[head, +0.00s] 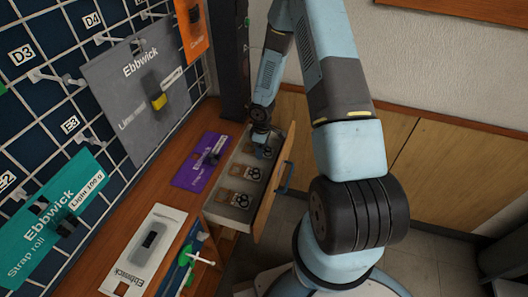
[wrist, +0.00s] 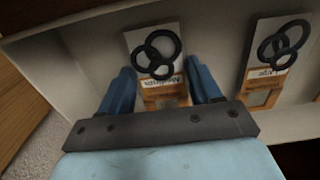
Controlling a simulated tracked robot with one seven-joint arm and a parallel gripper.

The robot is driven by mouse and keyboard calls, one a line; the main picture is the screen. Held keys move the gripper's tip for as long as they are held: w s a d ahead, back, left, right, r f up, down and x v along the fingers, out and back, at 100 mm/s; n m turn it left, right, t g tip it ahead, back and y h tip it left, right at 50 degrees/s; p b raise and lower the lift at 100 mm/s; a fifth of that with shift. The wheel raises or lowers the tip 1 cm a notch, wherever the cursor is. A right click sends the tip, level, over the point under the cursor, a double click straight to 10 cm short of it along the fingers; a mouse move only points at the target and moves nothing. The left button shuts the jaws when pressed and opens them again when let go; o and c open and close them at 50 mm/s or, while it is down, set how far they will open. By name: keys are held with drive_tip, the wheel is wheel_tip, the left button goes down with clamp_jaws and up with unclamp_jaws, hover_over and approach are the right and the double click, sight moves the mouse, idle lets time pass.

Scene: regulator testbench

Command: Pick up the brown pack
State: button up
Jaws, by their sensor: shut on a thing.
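The brown pack (wrist: 166,99) is a brown-and-white card with black rings and a label that seems to read "Medium". In the wrist view it lies between the two blue fingers of my gripper (wrist: 160,72), which is shut on it. The pack is at the end of the open drawer (head: 219,212). In the head view my gripper (head: 263,150) reaches down into the far end of the drawer and partly hides the pack there. I cannot tell whether the pack is lifted off the drawer floor.
A similar pack labelled "Large" (wrist: 262,78) lies to the right in the wrist view. Drawer walls stand close around my gripper. A purple pack (head: 201,161) and a white pack (head: 145,249) lie on the wooden bench. A pegboard (head: 45,110) with hanging packs rises at left.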

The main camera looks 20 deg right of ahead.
drive_tip(key=c, duration=0.3)
drive_tip(key=shift+r, duration=0.1)
drive_tip(key=r, duration=0.5)
drive_tip(key=s+r, duration=0.1)
drive_tip(key=r, duration=0.1)
drive_tip(key=shift+a+r, duration=0.2)
drive_tip(key=shift+a, duration=0.15)
drive_tip(key=s+a, duration=0.3)
drive_tip(key=s, duration=0.2)
drive_tip(key=s+a, duration=0.4)
drive_tip(key=s, duration=0.1)
drive_tip(key=s+a, duration=0.4)
drive_tip(key=s, duration=0.1)
drive_tip(key=shift+s, duration=0.1)
